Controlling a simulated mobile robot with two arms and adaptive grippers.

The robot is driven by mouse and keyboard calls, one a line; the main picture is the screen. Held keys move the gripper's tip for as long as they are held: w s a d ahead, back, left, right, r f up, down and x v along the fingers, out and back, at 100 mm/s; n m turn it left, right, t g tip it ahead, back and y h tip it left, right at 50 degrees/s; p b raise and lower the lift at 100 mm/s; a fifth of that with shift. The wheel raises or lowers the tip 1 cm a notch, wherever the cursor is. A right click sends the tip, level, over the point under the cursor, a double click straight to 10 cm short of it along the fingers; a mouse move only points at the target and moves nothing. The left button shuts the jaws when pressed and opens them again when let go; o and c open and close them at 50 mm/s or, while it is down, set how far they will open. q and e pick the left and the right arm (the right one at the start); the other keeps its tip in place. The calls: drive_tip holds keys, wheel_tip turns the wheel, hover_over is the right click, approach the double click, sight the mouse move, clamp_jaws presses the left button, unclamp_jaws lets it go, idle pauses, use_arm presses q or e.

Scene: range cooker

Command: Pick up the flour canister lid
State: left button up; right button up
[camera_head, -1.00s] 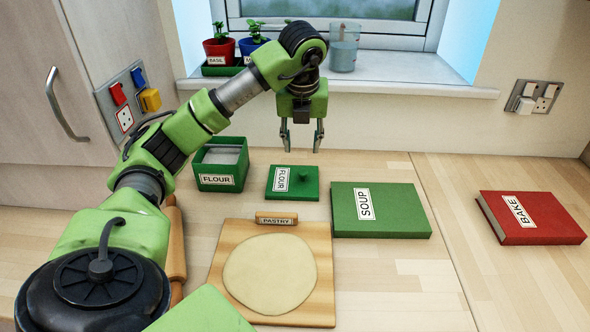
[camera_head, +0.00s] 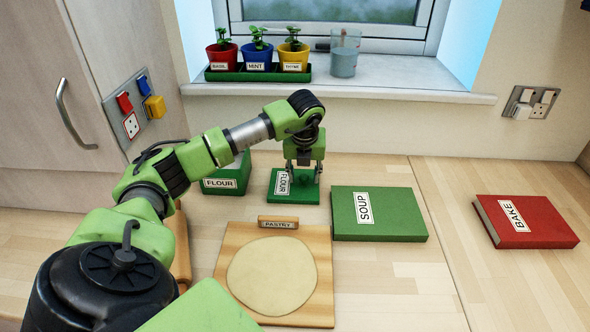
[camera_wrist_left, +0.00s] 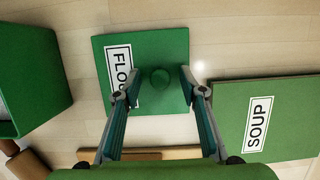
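The green flour canister lid (camera_head: 290,196) lies flat on the worktop, with a white FLOUR label and a round green knob. It also shows in the left wrist view (camera_wrist_left: 170,45), with its knob (camera_wrist_left: 160,77) between and just beyond the fingertips. My left gripper (camera_head: 304,176) is open and points down over the lid; its fingers (camera_wrist_left: 158,80) stand apart on either side of the knob. Whether they touch it I cannot tell. The green flour canister (camera_head: 225,182) stands left of the lid, partly behind my left arm. My right gripper is not in view.
A green SOUP book (camera_head: 395,217) lies right of the lid, and a red BAKE book (camera_head: 545,232) lies further right. A pastry board (camera_head: 237,240) with dough (camera_head: 272,275) lies in front. Potted herbs (camera_head: 257,55) and a glass jug (camera_head: 345,55) stand on the windowsill.

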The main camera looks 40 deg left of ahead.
use_arm(q)
clamp_jaws()
